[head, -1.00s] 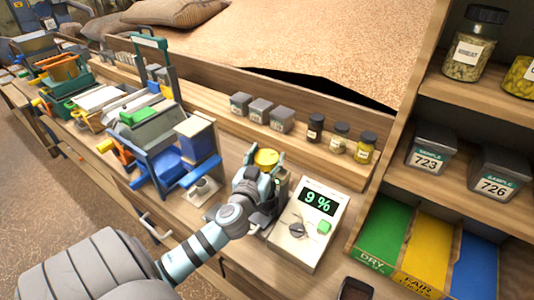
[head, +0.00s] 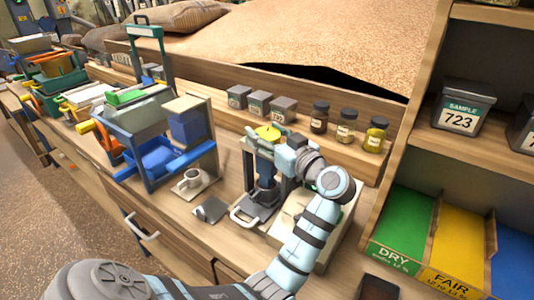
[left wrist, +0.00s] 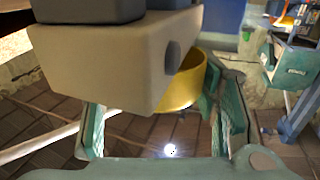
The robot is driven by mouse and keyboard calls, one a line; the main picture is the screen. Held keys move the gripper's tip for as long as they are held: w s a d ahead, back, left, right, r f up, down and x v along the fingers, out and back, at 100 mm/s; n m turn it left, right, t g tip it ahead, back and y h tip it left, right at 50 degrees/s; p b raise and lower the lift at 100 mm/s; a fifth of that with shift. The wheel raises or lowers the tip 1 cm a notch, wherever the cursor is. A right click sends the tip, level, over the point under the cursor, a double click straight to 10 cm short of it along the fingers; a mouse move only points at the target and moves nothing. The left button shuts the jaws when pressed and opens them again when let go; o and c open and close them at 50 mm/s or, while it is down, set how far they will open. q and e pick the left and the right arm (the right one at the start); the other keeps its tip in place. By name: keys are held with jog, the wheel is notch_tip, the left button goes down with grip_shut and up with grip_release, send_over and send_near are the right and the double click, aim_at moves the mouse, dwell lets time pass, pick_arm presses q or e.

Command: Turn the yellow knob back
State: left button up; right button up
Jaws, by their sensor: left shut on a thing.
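The yellow knob (head: 268,131) sits on top of a small grey press-like stand on the bench. My left gripper (head: 277,145) reaches it from the right in the head view and is shut on it, with the arm bent over the pale meter. In the left wrist view the knob (left wrist: 184,84) shows as a curved yellow band between my gripper's two greenish fingers (left wrist: 160,125). A pale block in front hides part of it. The meter (head: 328,243) is largely covered by my arm, and its display is hidden. My right gripper is out of view.
A blue-framed machine (head: 152,135) stands left of the stand, with a small cup (head: 190,180) beside it. Grey boxes and jars (head: 346,126) line the ledge behind. A shelf with a sample box (head: 462,113) and coloured bins (head: 405,225) bounds the right.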

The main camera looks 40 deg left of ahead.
aim_at(267, 133)
pick_arm(q)
jog(key=n+g+b, duration=0.2)
jog(key=g+b, duration=0.1)
jog(key=n+g+b, duration=0.2)
jog(key=g+b, duration=0.1)
jog(key=shift+f+g, duration=0.2)
jog(key=shift+g, duration=0.2)
jog(key=shift+n+g+b, duration=0.4)
jog(key=shift+n+g, duration=0.2)
jog(key=shift+r+n+g+h+b, duration=0.15)
jog(key=shift+n+g+h+b, duration=0.15)
jog(key=shift+n+g+b, duration=0.6)
jog(key=shift+g, duration=0.5)
jog(key=shift+r, duration=0.1)
jog(key=o, duration=1.2)
notch_tip(267, 133, up, 10)
